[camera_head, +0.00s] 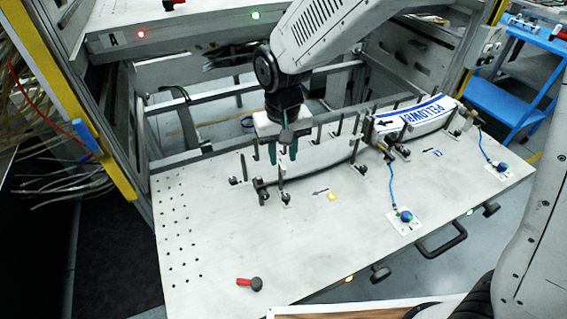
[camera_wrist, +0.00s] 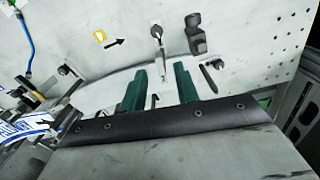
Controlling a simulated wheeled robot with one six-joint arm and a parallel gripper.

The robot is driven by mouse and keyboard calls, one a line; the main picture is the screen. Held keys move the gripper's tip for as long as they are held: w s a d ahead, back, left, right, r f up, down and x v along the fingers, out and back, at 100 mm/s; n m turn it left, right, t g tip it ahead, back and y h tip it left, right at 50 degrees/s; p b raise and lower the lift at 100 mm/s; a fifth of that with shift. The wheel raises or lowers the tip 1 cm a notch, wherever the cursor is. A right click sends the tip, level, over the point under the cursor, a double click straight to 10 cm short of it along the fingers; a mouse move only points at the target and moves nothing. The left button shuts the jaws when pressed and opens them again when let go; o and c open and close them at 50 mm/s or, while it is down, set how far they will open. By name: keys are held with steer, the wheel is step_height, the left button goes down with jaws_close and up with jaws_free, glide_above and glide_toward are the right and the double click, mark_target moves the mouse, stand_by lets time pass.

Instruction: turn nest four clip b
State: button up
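My gripper (camera_head: 283,158) hangs over the left nest (camera_head: 325,157), a pale curved bed edged by dark pins and clips. In the wrist view its teal fingers (camera_wrist: 160,70) stand apart, with a gap between them and no clip clearly gripped. A clip with a thin metal stem (camera_wrist: 157,34) lies just beyond the fingertips; it shows at the nest's front edge (camera_head: 285,198) in the head view. A dark block-like clip (camera_wrist: 195,33) stands beside it. I cannot read which clip is b or the nest's number.
Blue-corded buttons (camera_head: 404,215) sit on the plate's right part. A red-handled tool (camera_head: 249,284) lies near the front edge. The plate's left front is mostly clear. A yellow-edged frame (camera_head: 88,110) stands left.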

mark_target(283, 167)
steer(key=shift+f, duration=1.95)
jaws_close()
